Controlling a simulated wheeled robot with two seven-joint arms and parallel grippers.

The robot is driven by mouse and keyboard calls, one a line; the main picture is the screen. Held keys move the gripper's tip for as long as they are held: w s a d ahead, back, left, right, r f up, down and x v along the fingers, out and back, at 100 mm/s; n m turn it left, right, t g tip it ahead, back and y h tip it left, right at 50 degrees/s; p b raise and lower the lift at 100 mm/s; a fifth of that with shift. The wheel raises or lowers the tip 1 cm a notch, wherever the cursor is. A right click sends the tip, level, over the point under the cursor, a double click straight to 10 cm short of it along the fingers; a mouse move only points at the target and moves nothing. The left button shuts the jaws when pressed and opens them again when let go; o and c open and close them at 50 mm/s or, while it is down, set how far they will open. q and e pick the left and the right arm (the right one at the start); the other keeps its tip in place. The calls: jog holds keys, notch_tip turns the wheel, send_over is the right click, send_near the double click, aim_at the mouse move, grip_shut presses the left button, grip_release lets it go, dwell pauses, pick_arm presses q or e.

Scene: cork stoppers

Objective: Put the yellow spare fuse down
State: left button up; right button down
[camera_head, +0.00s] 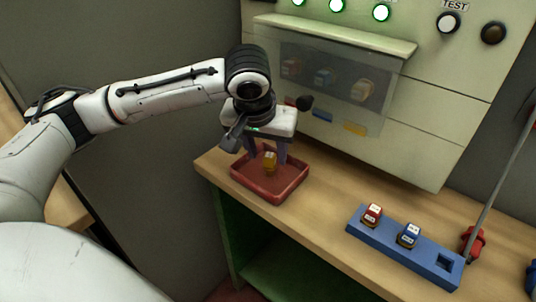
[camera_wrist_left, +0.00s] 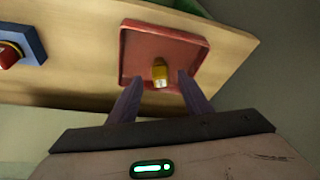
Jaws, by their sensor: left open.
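The yellow spare fuse (camera_head: 270,160) is in the red tray (camera_head: 294,188) at the left end of the workbench. In the left wrist view the fuse (camera_wrist_left: 160,73) shows against the floor of the tray (camera_wrist_left: 135,65), apart from its walls. My left gripper (camera_head: 267,156) is above the tray with its fingers pointing down. Its fingers (camera_wrist_left: 158,80) are spread, one on each side of the fuse, with a visible gap to each. My right gripper is in neither view.
A blue block (camera_head: 395,250) on the bench holds a red fuse (camera_head: 371,215) and a blue fuse (camera_head: 409,235); its right socket is empty. A panel with a clear cover (camera_head: 330,85) rises behind the tray. Bare bench lies between tray and block.

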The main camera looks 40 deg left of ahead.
pick_arm(q)
jog(key=v, duration=0.9)
jog(key=shift+r+p, duration=0.35)
jog(key=shift+p, duration=0.1)
jog(key=shift+s, duration=0.1)
